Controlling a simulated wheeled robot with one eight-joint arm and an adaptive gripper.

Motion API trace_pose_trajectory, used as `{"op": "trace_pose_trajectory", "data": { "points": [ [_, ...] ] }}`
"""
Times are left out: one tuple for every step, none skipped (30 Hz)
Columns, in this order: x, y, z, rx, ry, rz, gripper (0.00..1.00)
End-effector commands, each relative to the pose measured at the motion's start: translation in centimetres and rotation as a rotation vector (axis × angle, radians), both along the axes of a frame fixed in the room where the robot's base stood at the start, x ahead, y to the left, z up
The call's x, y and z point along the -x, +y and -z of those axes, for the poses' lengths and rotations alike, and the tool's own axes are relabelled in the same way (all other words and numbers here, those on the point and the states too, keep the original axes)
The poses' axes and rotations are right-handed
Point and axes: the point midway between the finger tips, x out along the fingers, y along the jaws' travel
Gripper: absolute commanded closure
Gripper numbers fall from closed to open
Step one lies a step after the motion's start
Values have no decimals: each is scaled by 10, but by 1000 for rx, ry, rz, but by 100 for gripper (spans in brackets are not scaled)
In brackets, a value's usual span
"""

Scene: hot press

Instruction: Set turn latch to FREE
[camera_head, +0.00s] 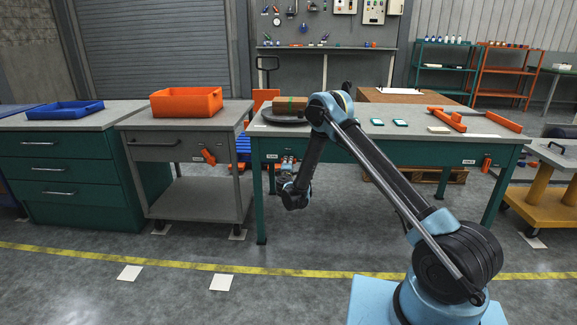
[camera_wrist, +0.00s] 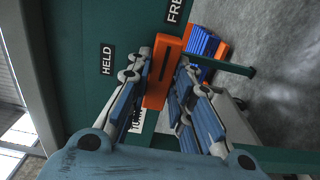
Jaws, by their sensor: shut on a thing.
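The orange turn latch (camera_wrist: 168,45) is on a dark green panel (camera_wrist: 85,25) in the wrist view. It is a long bar with a dark slot, and its upper end points roughly toward the FREE label (camera_wrist: 173,10). The HELD label (camera_wrist: 107,58) is to its left. My gripper (camera_wrist: 162,70) has one finger on each side of the latch and is shut on it. A white label below is mostly hidden by a finger. In the head view my gripper (camera_head: 288,172) is at the left front of the green workbench (camera_head: 400,155); the latch is hidden there.
A grey cart (camera_head: 190,208) with an orange bin (camera_head: 187,102) stands left of the bench. A blue tray (camera_head: 65,110) is on the cabinet farther left.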

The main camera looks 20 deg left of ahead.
Motion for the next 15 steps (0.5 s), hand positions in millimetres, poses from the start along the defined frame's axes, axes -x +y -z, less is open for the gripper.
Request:
{"op": "trace_pose_trajectory", "data": {
  "points": [
    [-1,-3,2,-6,4,6,100],
    [-1,-3,2,-8,4,6,100],
    [-1,-3,2,-10,5,6,100],
    [-1,-3,2,-11,5,6,100],
    [-1,-3,2,-11,5,6,100],
    [-1,-3,2,-12,5,6,100],
    [-1,-3,2,-12,5,6,100],
    [-1,-3,2,-12,5,6,100],
    [-1,-3,2,-12,5,6,100],
    [-1,-3,2,-11,5,6,100],
    [-1,-3,2,-11,5,6,100],
    [-1,-3,2,-11,5,6,100],
    [-1,-3,2,-11,5,6,100],
    [-1,-3,2,-11,5,6,72],
    [-1,-3,2,-11,5,6,63]
  ]
}}
